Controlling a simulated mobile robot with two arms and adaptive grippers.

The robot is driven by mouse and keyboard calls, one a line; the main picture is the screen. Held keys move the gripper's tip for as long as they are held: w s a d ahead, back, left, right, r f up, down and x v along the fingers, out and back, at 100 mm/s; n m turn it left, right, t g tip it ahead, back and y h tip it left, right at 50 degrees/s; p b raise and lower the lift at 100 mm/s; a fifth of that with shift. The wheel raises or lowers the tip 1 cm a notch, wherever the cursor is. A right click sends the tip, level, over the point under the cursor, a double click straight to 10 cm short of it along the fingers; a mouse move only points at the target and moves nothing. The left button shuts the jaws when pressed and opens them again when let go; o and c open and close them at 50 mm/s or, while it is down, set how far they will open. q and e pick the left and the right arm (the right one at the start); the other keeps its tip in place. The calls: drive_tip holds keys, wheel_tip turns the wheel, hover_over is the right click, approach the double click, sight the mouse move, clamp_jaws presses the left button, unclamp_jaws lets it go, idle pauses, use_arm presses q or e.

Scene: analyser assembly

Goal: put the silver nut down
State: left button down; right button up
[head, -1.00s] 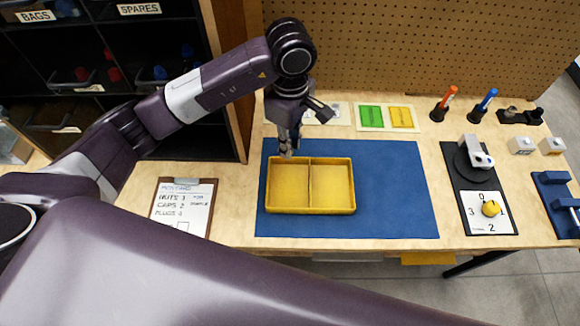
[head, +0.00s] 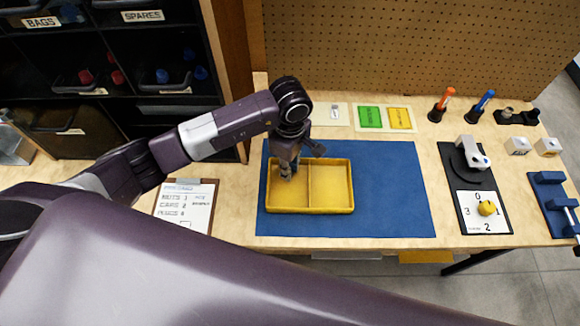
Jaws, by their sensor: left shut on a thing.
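My left gripper (head: 286,176) points down over the left compartment of the yellow tray (head: 331,210), near that compartment's back edge. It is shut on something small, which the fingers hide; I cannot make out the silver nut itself. The yellow tray has two compartments and lies on the blue mat (head: 395,190). The right compartment looks empty, and I see nothing lying in the visible part of the left one. My right gripper is not in view.
A clipboard (head: 186,204) lies left of the mat. Green (head: 370,117) and yellow (head: 400,118) cards lie behind it. A dial plate (head: 482,212), a clamp-like device (head: 470,155) and orange and blue tools stand to the right. The mat's right part is clear.

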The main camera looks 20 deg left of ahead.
use_arm(q)
drive_tip(key=shift+f, duration=0.15)
drive_tip(key=c, duration=2.1)
unclamp_jaws()
drive_tip(key=shift+r, duration=0.2)
wheel_tip(320, 180, up, 12)
drive_tip(key=b, duration=0.2)
drive_tip(key=shift+b, duration=0.3)
